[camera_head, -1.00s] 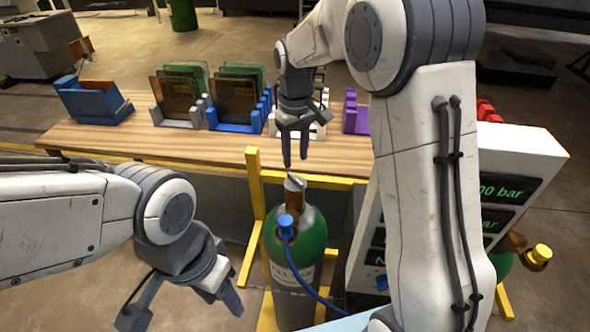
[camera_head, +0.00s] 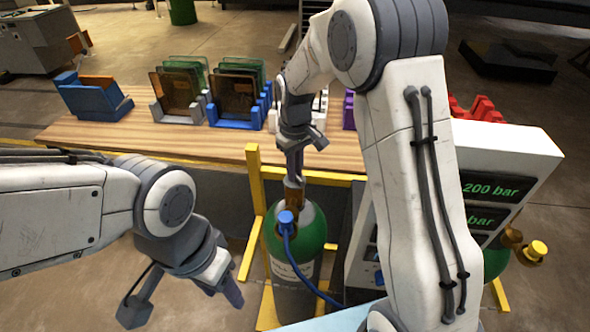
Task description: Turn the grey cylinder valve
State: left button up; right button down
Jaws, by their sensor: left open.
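The cylinder (camera_head: 310,228) is green with a grey lower body and stands upright in a yellow frame. A blue fitting (camera_head: 286,222) with a blue hose sits on its front. The grey valve at its top is mostly hidden by my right gripper (camera_head: 294,172), and a brass-coloured part (camera_head: 293,198) shows just below. My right gripper points down at the valve, its fingers seen edge-on. I cannot tell whether they are closed on it. My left gripper (camera_head: 182,298) is open and empty, low at the left, apart from the cylinder.
A wooden table (camera_head: 200,145) behind holds racks with brown and green plates and a blue holder (camera_head: 92,98). A white panel (camera_head: 505,155) with green pressure readouts stands right of the cylinder. The yellow frame (camera_head: 252,200) flanks the cylinder.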

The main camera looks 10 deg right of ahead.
jog(key=shift+n, duration=0.4)
jog(key=n, duration=0.3)
jog(key=shift+r+n+p, duration=0.1)
jog(key=shift+n+p, duration=0.2)
jog(key=shift+p, duration=0.1)
jog(key=n, duration=0.4)
jog(key=shift+w+n+p, duration=0.1)
jog(key=shift+n+p, duration=0.2)
jog(key=n, duration=0.4)
jog(key=shift+n+p, duration=0.4)
jog(key=shift+n, duration=2.1)
jog(key=c, duration=0.9)
grip_release()
